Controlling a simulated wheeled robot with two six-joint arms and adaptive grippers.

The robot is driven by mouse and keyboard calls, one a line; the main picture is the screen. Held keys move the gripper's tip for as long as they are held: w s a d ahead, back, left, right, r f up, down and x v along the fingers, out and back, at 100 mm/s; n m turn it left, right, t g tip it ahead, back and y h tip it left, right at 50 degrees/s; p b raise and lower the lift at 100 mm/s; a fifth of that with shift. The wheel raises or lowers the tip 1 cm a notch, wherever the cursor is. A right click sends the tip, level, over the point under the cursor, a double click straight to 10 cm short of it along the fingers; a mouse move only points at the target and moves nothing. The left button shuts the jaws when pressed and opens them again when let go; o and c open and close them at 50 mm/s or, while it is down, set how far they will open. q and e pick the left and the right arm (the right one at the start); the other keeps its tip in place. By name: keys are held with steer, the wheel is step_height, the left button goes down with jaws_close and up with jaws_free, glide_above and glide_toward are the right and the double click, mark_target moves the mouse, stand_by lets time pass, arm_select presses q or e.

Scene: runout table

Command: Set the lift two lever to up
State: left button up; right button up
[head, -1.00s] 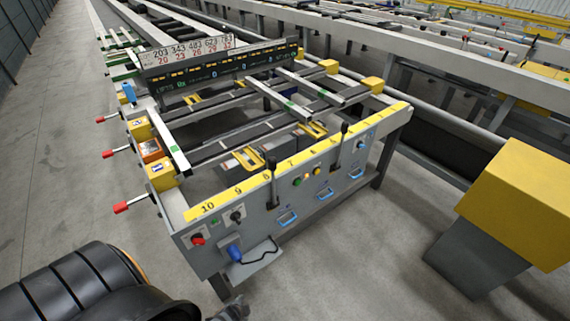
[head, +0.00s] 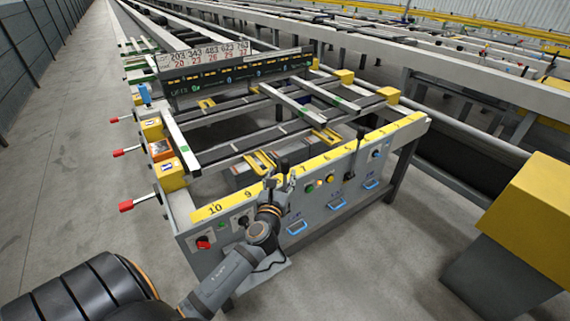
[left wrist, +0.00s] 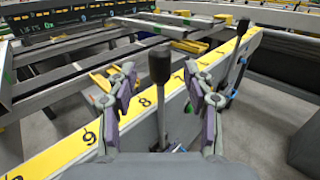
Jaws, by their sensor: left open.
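Two black-handled levers stand at the front panel (head: 330,182) of the table. The near lever (left wrist: 159,66) rises between the fingers of my left gripper (left wrist: 158,88) in the left wrist view, its handle pointing up. My left gripper (head: 280,182) is open around it, with a gap on each side, and largely hides it in the head view. The far lever (head: 361,133) stands free further right; it also shows in the left wrist view (left wrist: 241,32). Labels saying which lever is lift two are too small to read. My right gripper is out of view.
Yellow numbered strip (head: 235,202) runs along the panel's top edge. Red-handled levers (head: 126,205) stick out on the table's left. A red button (head: 203,243) and blue handles (head: 297,228) are on the panel. A yellow box (head: 540,205) stands at right. A display (head: 235,75) spans the table.

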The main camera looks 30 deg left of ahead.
mark_target(284, 167)
arm_select(q)
steer(key=x, duration=0.6)
steer(key=shift+c, duration=0.2)
steer(key=shift+f, duration=0.1)
jaws_close()
